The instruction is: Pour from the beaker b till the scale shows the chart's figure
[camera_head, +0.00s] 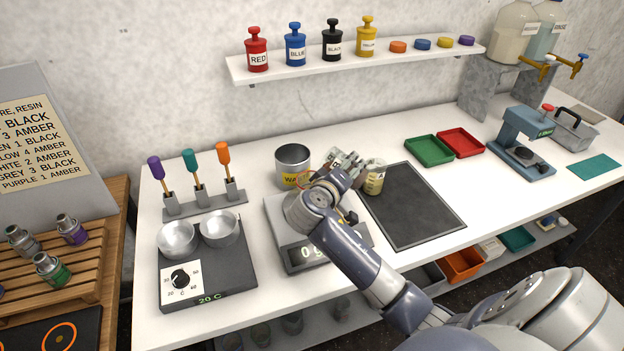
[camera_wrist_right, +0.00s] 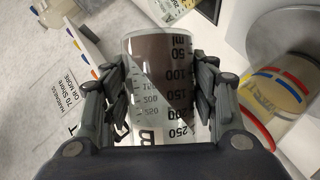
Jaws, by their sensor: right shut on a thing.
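My right gripper (camera_head: 345,165) is shut on beaker b (camera_wrist_right: 160,85), a clear graduated beaker with an upside-down B and dark brown contents, in the right wrist view. The contents' edge slants across the beaker. In the head view my wrist mostly hides the beaker, held above the back of the scale. The scale (camera_head: 305,258) stands mid-table, its display reading 0 and g; my arm covers much of its pan. The chart (camera_head: 40,145) at the left lists colours with BLACK and AMBER figures, its left edge cut off. My left gripper is not in view.
A grey pot (camera_head: 293,158) with a yellow label stands behind the scale. A small beaker-like container (camera_head: 374,180) stands close right of my gripper. A hotplate (camera_head: 208,268) with two metal bowls is left of the scale. A dark mat (camera_head: 412,208) lies clear at right.

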